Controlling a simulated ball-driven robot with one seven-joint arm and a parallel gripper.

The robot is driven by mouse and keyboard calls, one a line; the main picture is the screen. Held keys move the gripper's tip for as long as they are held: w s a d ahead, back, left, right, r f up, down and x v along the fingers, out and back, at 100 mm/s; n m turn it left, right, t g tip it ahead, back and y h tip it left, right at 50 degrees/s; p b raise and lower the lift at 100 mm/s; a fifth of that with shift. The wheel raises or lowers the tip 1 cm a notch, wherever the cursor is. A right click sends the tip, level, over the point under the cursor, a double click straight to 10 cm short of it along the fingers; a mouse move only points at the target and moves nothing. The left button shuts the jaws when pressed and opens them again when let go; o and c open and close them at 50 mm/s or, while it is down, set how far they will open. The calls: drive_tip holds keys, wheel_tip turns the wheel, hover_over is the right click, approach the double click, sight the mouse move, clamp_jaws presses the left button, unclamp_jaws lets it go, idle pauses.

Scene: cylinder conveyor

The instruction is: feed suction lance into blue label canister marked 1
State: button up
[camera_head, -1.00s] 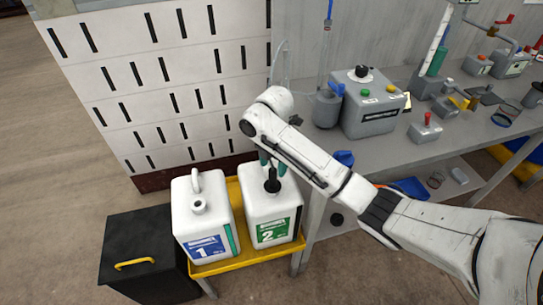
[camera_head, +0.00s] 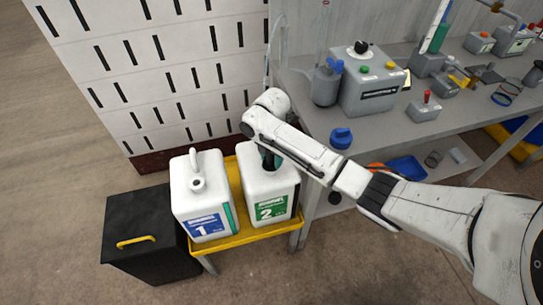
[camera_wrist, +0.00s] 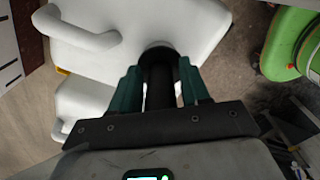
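The blue label canister marked 1 (camera_head: 203,195) stands upright at the left of a yellow tray. Its neck (camera_head: 197,184) is open and empty, in front of its handle. The green label canister marked 2 (camera_head: 270,190) stands close to its right. My gripper (camera_head: 270,159) is low over the mouth of canister 2. In the wrist view, the teal fingers (camera_wrist: 161,85) lie either side of a black upright part of the suction lance (camera_wrist: 160,88), which stands at the canister mouth. Whether the fingers press on it cannot be told. The lance's lower part is hidden.
The yellow tray (camera_head: 228,242) holds both canisters. A black box with a yellow handle (camera_head: 147,265) stands left of it. The grey bench (camera_head: 375,140) at right bears a grey pump unit (camera_head: 372,90) and a blue cap (camera_head: 341,138). A slotted white wall (camera_head: 160,70) stands behind.

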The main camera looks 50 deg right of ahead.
clamp_jaws()
idle(0.6)
